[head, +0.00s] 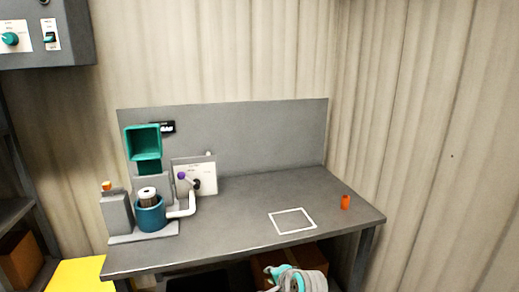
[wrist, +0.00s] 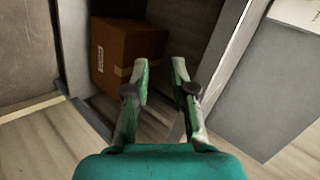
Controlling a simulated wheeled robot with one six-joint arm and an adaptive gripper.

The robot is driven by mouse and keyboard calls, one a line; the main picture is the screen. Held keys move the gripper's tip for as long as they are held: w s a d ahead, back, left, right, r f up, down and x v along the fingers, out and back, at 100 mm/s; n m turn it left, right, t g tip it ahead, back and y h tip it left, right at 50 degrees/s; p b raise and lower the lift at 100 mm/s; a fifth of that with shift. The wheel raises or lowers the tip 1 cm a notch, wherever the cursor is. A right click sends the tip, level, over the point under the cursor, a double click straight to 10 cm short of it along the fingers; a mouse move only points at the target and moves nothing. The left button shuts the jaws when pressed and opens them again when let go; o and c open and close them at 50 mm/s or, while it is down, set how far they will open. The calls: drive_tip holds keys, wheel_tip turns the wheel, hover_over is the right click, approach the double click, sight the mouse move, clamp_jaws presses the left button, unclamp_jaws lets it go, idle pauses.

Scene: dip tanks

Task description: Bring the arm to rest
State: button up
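My gripper (wrist: 160,72) shows in the wrist view with its two green and grey fingers apart and nothing between them. It points down toward the floor beside a brown cardboard box (wrist: 128,48). In the head view a teal and grey part of my arm (head: 297,281) shows at the bottom edge, in front of the table's front edge and low down. The rest of the arm is out of the picture.
The grey table (head: 245,215) bears a teal tank apparatus (head: 150,213), a white square outline (head: 292,221) and a small orange cylinder (head: 345,202). A control box (head: 45,35) hangs at upper left.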

drive_tip(key=s+d+f+n+t+h, duration=0.1)
drive_tip(key=s+d+f, duration=0.2)
drive_tip(key=s+f, duration=0.4)
drive_tip(key=s+d+f+n+t+h, duration=0.1)
drive_tip(key=s+d+f, duration=0.2)
drive_tip(key=s+f, duration=0.45)
drive_tip(key=s+d+n+t, duration=0.1)
drive_tip(key=s+d, duration=0.1)
drive_tip(key=s, duration=0.8)
drive_tip(key=s+d+n, duration=0.1)
drive_tip(key=s+d, duration=0.2)
drive_tip(key=s, duration=0.6)
drive_tip(key=s+d+r+n+t+h, duration=0.1)
drive_tip(key=s+r+n, duration=0.15)
drive_tip(key=s, duration=0.55)
drive_tip(key=s+d+r+n+t+h, duration=0.1)
drive_tip(key=s+d+r, duration=0.15)
drive_tip(key=s, duration=0.65)
drive_tip(key=s+r+n, duration=0.3)
drive_tip(key=s+r, duration=0.8)
drive_tip(key=r, duration=0.2)
drive_tip(key=shift+t+h, duration=0.3)
drive_tip(key=shift+t, duration=0.1)
